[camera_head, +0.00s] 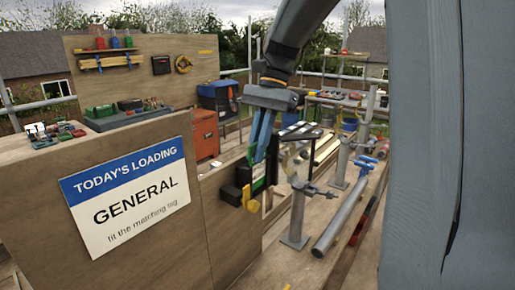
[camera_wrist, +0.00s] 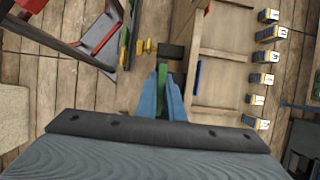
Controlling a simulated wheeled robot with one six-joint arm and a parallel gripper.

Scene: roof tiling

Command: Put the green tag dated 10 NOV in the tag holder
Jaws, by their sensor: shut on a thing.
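My gripper (camera_head: 259,150) points down with its blue fingers shut on a green piece, seen as a narrow green strip (camera_wrist: 162,103) between the fingers in the wrist view. It appears to be the green tag; no date can be read on it. Just below the fingertips in the head view is a dark upright fitting with a black block (camera_head: 243,174) and a yellow part (camera_head: 250,199), which may be the tag holder. In the wrist view the black block (camera_wrist: 171,51) lies just beyond the fingertips. I cannot tell whether the tag touches it.
A sign (camera_head: 128,196) reads "TODAY'S LOADING GENERAL, fit the matching tag".

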